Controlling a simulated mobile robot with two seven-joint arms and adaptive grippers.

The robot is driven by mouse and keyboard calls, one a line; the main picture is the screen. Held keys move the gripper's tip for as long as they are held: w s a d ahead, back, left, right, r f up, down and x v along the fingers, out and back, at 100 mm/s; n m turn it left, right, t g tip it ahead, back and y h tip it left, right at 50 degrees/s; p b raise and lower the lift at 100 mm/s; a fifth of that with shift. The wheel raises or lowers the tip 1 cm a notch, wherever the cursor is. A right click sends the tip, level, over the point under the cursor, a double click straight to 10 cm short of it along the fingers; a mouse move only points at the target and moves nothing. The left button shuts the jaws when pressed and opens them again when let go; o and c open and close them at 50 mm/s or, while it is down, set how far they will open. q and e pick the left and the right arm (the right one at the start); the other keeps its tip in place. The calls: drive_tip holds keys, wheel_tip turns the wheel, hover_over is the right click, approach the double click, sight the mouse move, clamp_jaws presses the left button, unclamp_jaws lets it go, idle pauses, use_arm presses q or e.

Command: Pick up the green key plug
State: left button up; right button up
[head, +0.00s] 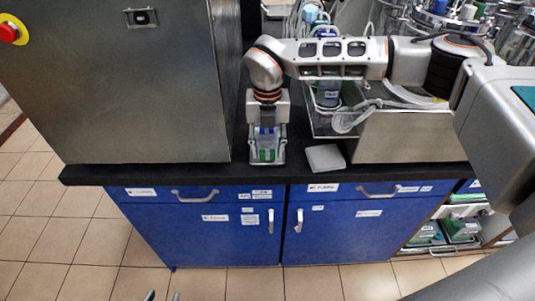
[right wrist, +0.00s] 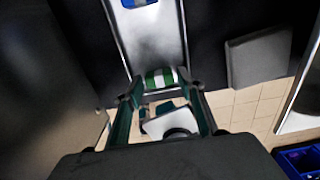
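A green key plug with white stripes shows in the right wrist view (right wrist: 160,78), at the near end of a metal holder (right wrist: 157,35). In the head view a green patch (head: 265,155) shows low in that holder, by the bench's front edge. My right gripper (head: 267,150) points down over the holder. In the right wrist view its fingers (right wrist: 162,100) are spread apart around the green piece, with no clear grip.
A grey flat pad (head: 325,157) lies right of the holder on the black bench (head: 200,174). A steel cabinet (head: 140,90) stands left. A metal box (head: 400,136) and tubing stand right. Blue cupboards (head: 240,228) are below. A red button (head: 10,32) is far left.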

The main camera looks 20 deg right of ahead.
drive_tip(key=shift+f, duration=0.25)
drive_tip(key=c, duration=0.8)
drive_tip(key=shift+c, duration=0.2)
